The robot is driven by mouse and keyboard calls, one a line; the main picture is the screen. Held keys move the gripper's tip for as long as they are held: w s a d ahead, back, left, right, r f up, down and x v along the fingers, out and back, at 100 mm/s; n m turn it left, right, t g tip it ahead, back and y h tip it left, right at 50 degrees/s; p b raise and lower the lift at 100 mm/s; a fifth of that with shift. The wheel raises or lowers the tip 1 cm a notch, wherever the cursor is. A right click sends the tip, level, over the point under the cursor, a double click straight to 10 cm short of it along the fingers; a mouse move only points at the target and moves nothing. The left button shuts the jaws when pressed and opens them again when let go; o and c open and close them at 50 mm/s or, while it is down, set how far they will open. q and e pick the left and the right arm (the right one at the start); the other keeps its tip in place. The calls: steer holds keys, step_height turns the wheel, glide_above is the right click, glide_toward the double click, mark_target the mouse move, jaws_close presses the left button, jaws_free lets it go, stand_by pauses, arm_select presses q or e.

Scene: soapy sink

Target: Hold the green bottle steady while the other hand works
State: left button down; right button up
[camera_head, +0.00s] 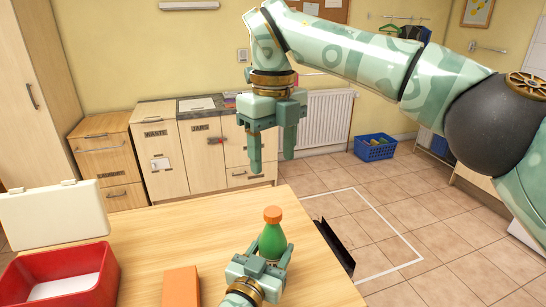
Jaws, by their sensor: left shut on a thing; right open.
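The green bottle (271,240) with an orange cap stands upright on the wooden table (180,243), near its right edge. My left gripper (264,260) is shut around the bottle's lower part, and its fingers and wrist hide the base. My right gripper (273,165) is open and empty, pointing down. In the picture it hangs above and behind the bottle, apart from it.
An orange block (181,287) lies near the front edge. The table's middle is clear. A blue crate (376,148) sits on the floor behind.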

arm_select(q)
steer(key=shift+c, duration=2.3)
jaws_free()
steer(key=p+v, duration=0.2)
steer(key=v, duration=1.4)
steer(key=shift+s+p, duration=0.15)
steer(key=shift+p, duration=0.15)
